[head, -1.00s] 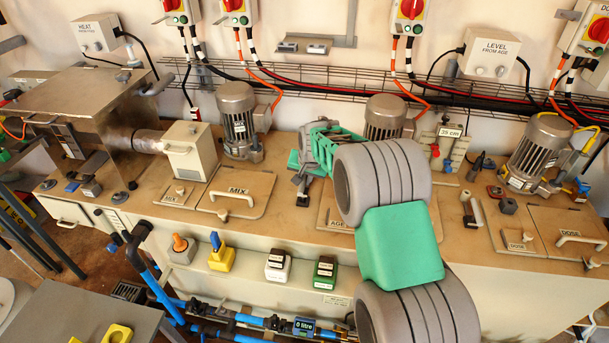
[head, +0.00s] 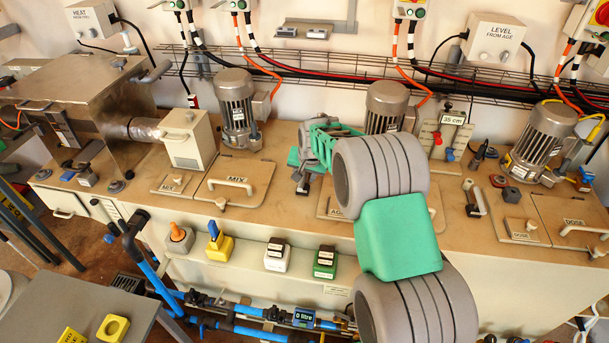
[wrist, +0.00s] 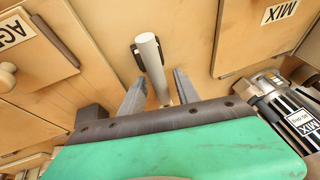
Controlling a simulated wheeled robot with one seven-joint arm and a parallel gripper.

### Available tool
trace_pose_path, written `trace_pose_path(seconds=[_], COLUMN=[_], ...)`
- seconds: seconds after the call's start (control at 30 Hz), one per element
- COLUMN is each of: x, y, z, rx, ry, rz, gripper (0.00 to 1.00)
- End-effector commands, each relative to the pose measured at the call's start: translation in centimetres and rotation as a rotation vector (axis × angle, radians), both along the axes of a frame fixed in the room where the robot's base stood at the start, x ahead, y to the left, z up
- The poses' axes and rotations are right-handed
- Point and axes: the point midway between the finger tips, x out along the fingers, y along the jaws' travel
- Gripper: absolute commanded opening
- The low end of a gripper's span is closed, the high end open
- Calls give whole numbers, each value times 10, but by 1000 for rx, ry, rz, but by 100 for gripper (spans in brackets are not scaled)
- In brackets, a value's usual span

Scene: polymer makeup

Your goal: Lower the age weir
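A pale grey rod (wrist: 152,65) stands in a dark slot in the tan deck between the MIX and AGE lids in the wrist view; no label shows on it, so I cannot tell whether it is the age weir. My gripper (wrist: 157,90) is open, one grey finger on each side of the rod, with a gap visible on both sides. In the head view my gripper (head: 303,187) is low over the deck between the MIX and AGE lids, and the rod cannot be made out.
The MIX lid (head: 233,183) is left of my gripper; the AGE lid (head: 335,212) is right, partly behind my arm. Motors (head: 237,108) (head: 386,106) stand behind. A board marked 35 cm (head: 445,132) with red and blue handles stands right. Wire cable trays run along the wall.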

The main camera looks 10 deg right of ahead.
Motion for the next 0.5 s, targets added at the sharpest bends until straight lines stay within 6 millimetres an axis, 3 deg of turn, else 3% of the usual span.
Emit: trace_pose_path(seconds=[0.3, 0.5], x=[-23, -32], y=[-1, -2], z=[50, 69], rx=[-1, 0], ry=[-4, -1], rz=[0, -1], gripper=[38, 38])
